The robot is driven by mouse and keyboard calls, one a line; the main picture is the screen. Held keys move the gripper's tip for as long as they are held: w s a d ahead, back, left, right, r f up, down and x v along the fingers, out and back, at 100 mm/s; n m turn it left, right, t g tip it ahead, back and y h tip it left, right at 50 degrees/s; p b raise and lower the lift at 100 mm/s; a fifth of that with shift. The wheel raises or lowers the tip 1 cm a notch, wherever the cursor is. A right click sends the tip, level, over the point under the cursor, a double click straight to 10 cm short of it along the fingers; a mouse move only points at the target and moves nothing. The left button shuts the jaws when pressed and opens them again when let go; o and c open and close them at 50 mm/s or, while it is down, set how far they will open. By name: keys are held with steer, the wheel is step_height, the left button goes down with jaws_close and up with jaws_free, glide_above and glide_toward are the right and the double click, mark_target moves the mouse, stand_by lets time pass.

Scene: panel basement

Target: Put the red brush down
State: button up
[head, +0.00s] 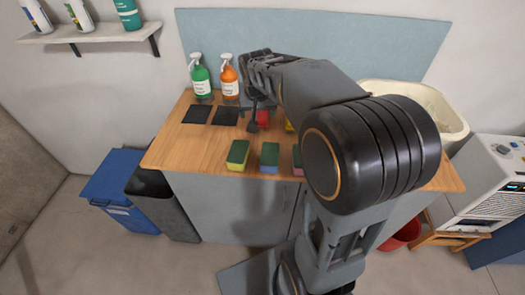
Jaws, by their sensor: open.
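A small red thing (263,118), which looks like the red brush, is on the wooden counter (187,150), behind and beside my gripper's dark fingers. Much of it is hidden by my gripper, so its shape and whether the fingers touch it cannot be told. My gripper (257,117) is open and points down over the middle of the counter, reached out from the right by my arm.
Green (201,78) and orange (229,78) spray bottles stand behind two black squares (197,114). Green-topped sponges (238,154) line the front edge. A cream basin (440,110) is at right. Blue (116,180) and dark (165,205) bins stand left. My arm hides the counter's right part.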

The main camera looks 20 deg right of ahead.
steer(key=s+a+f+n+y, duration=0.1)
steer(key=s+a+f+n, duration=0.1)
steer(key=s, duration=0.7)
steer(key=s+a+f+n, duration=0.2)
steer(key=s+a, duration=0.2)
steer(key=s, duration=0.5)
steer(key=shift+a+f+y, duration=0.15)
steer(key=shift+y, duration=0.25)
steer(key=shift+r+p, duration=0.3)
steer(key=shift+r, duration=0.1)
